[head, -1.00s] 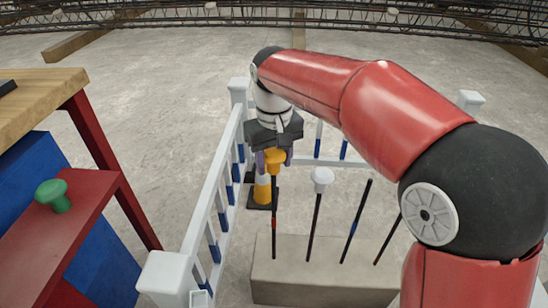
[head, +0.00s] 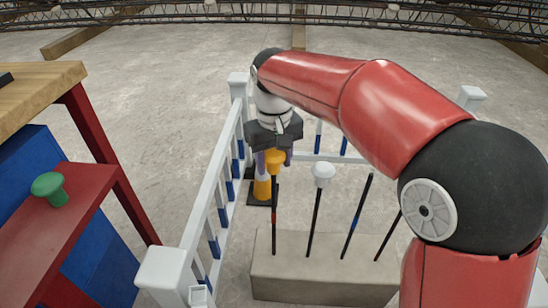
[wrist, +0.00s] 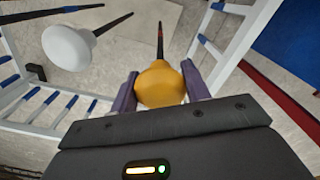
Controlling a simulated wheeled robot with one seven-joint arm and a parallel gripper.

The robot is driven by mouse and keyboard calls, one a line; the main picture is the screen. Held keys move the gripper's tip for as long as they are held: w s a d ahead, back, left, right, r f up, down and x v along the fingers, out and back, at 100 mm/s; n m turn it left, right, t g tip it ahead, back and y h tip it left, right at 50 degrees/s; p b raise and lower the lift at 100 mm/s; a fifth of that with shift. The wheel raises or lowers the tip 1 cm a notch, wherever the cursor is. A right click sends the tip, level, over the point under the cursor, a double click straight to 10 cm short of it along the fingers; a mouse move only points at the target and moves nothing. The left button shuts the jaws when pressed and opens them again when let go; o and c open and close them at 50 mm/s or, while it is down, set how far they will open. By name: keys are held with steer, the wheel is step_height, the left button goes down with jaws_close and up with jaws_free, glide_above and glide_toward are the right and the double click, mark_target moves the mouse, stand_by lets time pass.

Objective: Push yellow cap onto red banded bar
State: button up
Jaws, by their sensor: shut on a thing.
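The yellow cap (head: 275,158) is held between the two purple fingers of my gripper (head: 274,163). The wrist view shows the cap (wrist: 160,88) between the fingers (wrist: 160,84). The red banded bar (head: 274,216) stands upright at the left end of the concrete block, with its red band partway up. The cap is at the bar's upper end, in line with it. In the wrist view the bar (wrist: 160,42) runs away from under the cap. The cap hides the bar's tip, so I cannot tell how deep it sits.
The concrete block (head: 320,282) also bears a white-capped bar (head: 315,225), a blue-banded bar (head: 357,215) and another bare bar (head: 388,236). A white railing (head: 217,200) stands close left. A green cap (head: 50,188) rests on a red shelf (head: 75,220).

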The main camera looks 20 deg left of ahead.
mark_target(274, 152)
steer(key=shift+f+b, duration=0.85)
steer(key=shift+f, duration=0.8)
steer(key=o, duration=1)
step_height(274, 152, up, 8)
steer(key=shift+f+p, duration=0.2)
steer(key=shift+p, duration=0.65)
steer(key=shift+r, duration=0.15)
